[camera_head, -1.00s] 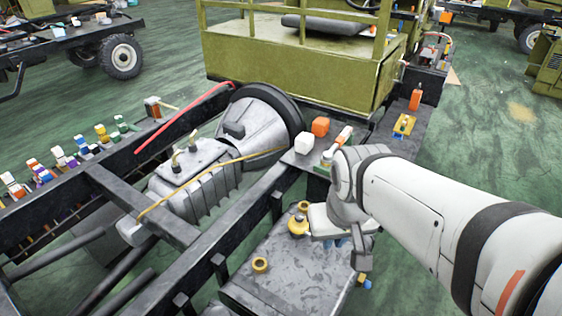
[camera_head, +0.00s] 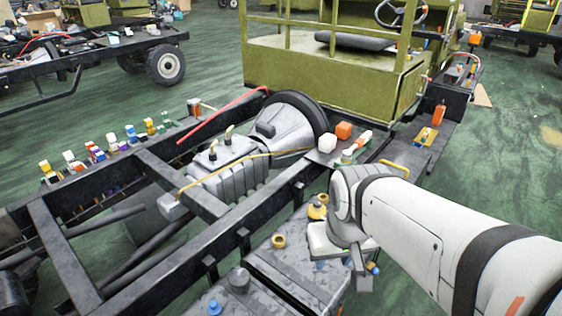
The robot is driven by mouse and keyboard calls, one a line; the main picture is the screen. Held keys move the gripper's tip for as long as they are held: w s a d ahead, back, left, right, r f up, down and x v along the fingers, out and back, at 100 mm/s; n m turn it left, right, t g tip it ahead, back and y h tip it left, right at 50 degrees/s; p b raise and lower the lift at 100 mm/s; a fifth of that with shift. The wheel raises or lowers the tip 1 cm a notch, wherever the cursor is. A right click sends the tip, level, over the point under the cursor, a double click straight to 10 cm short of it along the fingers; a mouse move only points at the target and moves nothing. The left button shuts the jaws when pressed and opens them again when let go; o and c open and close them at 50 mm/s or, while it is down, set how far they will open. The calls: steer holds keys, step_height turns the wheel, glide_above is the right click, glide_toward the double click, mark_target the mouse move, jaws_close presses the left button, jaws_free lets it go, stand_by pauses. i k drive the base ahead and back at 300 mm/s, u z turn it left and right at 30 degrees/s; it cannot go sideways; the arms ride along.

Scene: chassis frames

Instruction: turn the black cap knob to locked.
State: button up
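A blue cap (camera_head: 215,307) sits close to the black cap. White (camera_head: 326,141) and orange (camera_head: 343,131) blocks stand farther back. The chassis rail (camera_head: 228,243) borders the tank's left.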

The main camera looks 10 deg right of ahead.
mark_target(317, 204)
steer(key=u, duration=0.3)
steer(key=i, duration=0.6)
steer(key=z, duration=1.1)
